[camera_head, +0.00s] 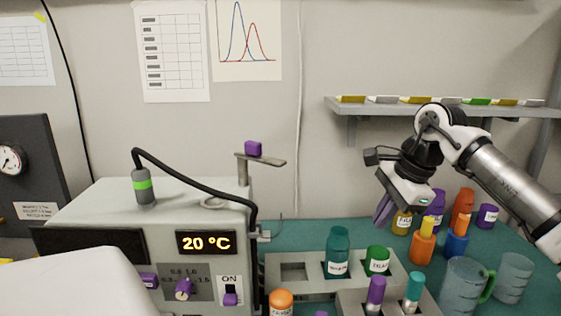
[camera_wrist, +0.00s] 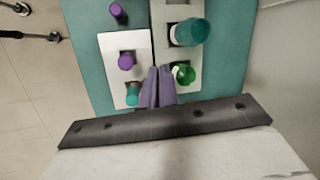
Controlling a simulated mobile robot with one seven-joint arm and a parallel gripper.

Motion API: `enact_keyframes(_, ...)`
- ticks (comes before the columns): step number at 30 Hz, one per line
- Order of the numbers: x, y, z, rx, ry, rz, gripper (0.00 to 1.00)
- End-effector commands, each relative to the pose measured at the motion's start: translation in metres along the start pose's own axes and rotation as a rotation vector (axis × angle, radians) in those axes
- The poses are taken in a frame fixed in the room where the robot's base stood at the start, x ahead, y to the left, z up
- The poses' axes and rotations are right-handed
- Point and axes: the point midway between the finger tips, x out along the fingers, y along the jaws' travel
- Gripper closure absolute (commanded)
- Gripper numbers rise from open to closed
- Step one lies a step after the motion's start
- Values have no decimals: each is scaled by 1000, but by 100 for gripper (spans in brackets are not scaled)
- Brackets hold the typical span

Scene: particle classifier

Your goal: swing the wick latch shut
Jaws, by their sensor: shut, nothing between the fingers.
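No part is labelled as the wick latch, so I cannot tell for certain which it is. A grey lever (camera_head: 266,159) with a purple block (camera_head: 253,148) stands on a post on top of the pale instrument box (camera_head: 95,205). A small purple piece (camera_head: 149,281) sits low on the box's front, partly cut by my white body. My gripper (camera_head: 382,213) is at the right, well apart from the box, with its purple fingers pointing down. In the wrist view the fingers (camera_wrist: 157,75) lie together, empty, over the bottle racks.
Racks hold a teal bottle (camera_head: 339,250), a green-capped bottle (camera_head: 377,260) and vials. Several bottles and glass mugs (camera_head: 463,284) crowd the right bench. A shelf (camera_head: 440,108) hangs behind my arm. A black hose (camera_head: 190,178) arches over the box, which has a 20 °C display (camera_head: 206,243).

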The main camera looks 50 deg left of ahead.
Motion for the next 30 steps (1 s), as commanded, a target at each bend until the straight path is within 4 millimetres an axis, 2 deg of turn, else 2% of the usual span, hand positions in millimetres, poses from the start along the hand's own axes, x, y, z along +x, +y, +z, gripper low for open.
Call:
enact_keyframes(1, 6, -15, 21, -109, -94, -75, 100)
enact_keyframes(4, -3, -38, 59, -318, -258, -243, 100)
enact_keyframes(7, -19, -54, 86, -495, -404, -431, 100)
enact_keyframes(10, -38, -64, 99, -632, -522, -625, 100)
enact_keyframes(15, -63, -70, 99, -761, -641, -906, 100)
enact_keyframes(18, -71, -70, 93, -793, -673, -1013, 100)
enact_keyframes(23, -77, -70, 88, -812, -687, -1089, 100)
enact_keyframes(30, -78, -70, 88, -814, -686, -1093, 100)
